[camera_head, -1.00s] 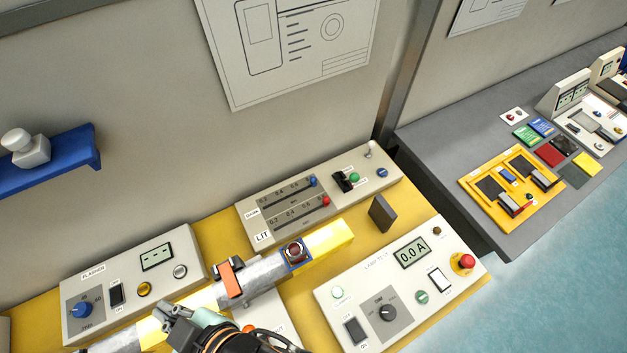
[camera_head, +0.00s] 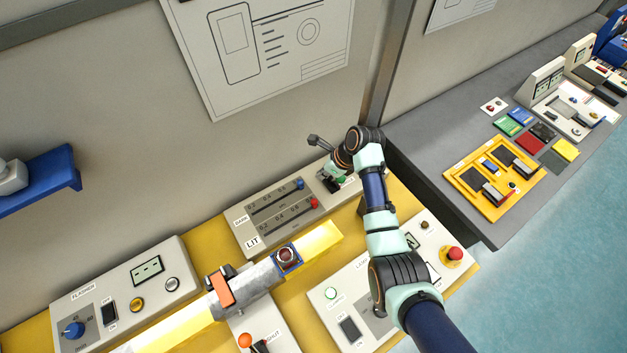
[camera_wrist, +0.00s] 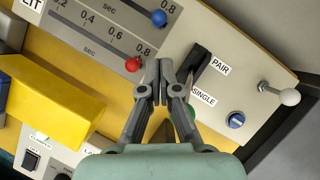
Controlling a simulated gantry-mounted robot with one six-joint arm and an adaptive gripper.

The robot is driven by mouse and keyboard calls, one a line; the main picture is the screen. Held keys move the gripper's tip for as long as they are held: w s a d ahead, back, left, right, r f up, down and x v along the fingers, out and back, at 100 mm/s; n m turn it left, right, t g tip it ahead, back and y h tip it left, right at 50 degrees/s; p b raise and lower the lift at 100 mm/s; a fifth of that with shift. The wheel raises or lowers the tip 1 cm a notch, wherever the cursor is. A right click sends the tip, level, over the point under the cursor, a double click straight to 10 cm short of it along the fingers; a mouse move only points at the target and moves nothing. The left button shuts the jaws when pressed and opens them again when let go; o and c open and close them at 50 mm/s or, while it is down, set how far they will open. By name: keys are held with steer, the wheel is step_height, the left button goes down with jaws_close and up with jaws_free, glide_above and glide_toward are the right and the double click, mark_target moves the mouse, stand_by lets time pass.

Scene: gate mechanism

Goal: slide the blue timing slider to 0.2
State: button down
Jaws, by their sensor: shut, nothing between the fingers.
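The blue slider knob (camera_head: 300,183) sits at the right end of the upper track, the row marked DARK, near 0.8. In the wrist view the blue knob (camera_wrist: 158,18) shows beside the printed 0.8. My gripper (camera_wrist: 160,65) is shut and empty. Its fingertips appear just right of the red knob (camera_wrist: 132,64) and below the blue knob in that picture, left of the black PAIR/SINGLE switch (camera_wrist: 198,63). Contact with the panel cannot be told. In the head view my wrist hides most of the gripper.
The red knob sits at the 0.8 end of the lower LIT track. A yellow bar (camera_wrist: 55,95) lies in front of the panel. The track left of the blue knob looks clear.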

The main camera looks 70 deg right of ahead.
steer(key=b, duration=0.3)
glide_toward(304, 188)
steer(key=x, duration=0.4)
steer(key=shift+w+f, duration=0.15)
steer(key=shift+f, duration=0.2)
steer(key=shift+w+r, duration=0.1)
